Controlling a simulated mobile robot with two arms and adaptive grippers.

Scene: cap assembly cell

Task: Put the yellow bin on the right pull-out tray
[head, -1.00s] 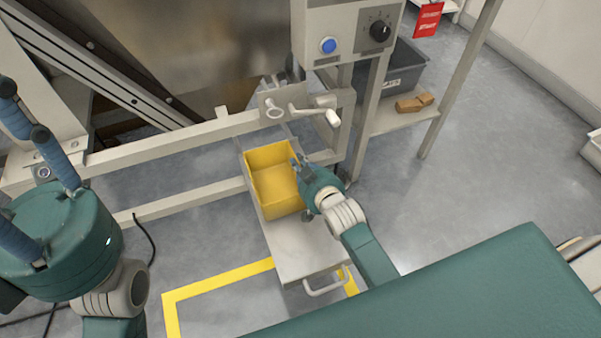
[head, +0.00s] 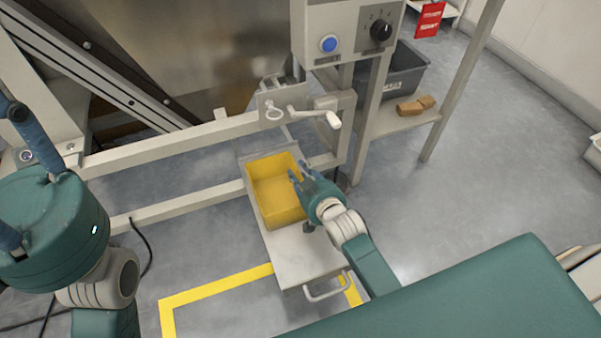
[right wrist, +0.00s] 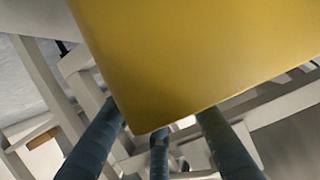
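The yellow bin (head: 275,202) sits upright on the pull-out tray (head: 302,262), toward its inner end. The bin looks empty. My right gripper (head: 297,180) is at the bin's right side, with its blue fingers spread apart near the right rim. In the right wrist view the yellow bin (right wrist: 190,60) fills the upper middle. The fingers (right wrist: 160,130) stand apart below its edge and close on nothing. Contact with the bin cannot be told. My left gripper (head: 10,172) is at the far left, away from the bin, with spread fingers and nothing between them; it is partly cut off.
A crank handle (head: 320,115) on the frame overhangs behind the bin. A control box (head: 345,30) is above it. Yellow floor tape (head: 215,287) runs by the tray.

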